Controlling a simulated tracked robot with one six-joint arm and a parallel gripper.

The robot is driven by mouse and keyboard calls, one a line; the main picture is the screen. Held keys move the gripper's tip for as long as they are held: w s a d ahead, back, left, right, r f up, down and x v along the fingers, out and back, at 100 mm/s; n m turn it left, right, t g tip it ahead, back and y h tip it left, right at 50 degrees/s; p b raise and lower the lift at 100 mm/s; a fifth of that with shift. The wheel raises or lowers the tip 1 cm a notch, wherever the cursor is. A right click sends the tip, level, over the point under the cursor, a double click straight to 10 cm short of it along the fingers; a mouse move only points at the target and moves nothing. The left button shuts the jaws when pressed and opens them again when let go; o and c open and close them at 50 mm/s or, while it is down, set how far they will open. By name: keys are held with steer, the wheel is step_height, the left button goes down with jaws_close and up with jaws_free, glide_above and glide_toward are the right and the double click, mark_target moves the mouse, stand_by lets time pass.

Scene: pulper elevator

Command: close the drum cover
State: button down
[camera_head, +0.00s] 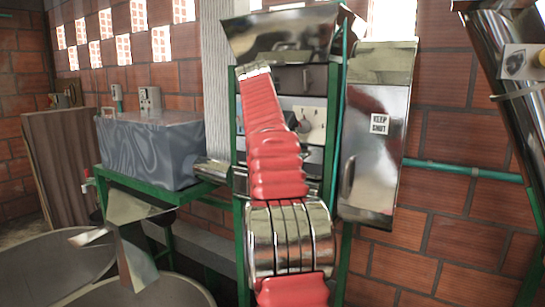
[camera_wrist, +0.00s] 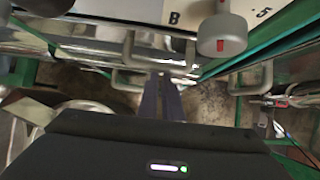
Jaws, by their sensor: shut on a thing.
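A shiny metal flap (camera_head: 283,36) with a small handle stands raised and tilted at the top of the green frame. A metal door (camera_head: 376,150) labelled "KEEP SHUT" stands swung out to the right of the frame. Neither is labelled as the drum cover, so I cannot tell which it is. My gripper is hidden behind my red arm in the head view. In the wrist view, the dark fingers of my gripper (camera_wrist: 164,76) are close together at a metal bar (camera_wrist: 160,57) and appear shut on it. The contact is small and blurred.
A panel with a knob (camera_head: 303,124) shows inside the frame; a grey knob (camera_wrist: 221,34) with a red mark shows in the wrist view. A grey box (camera_head: 150,152) stands on a green stand at left. A green pipe (camera_head: 462,171) runs along the brick wall.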

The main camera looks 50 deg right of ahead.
steer(key=v, duration=0.7)
steer(key=shift+a, duration=0.2)
steer(key=shift+r, duration=0.1)
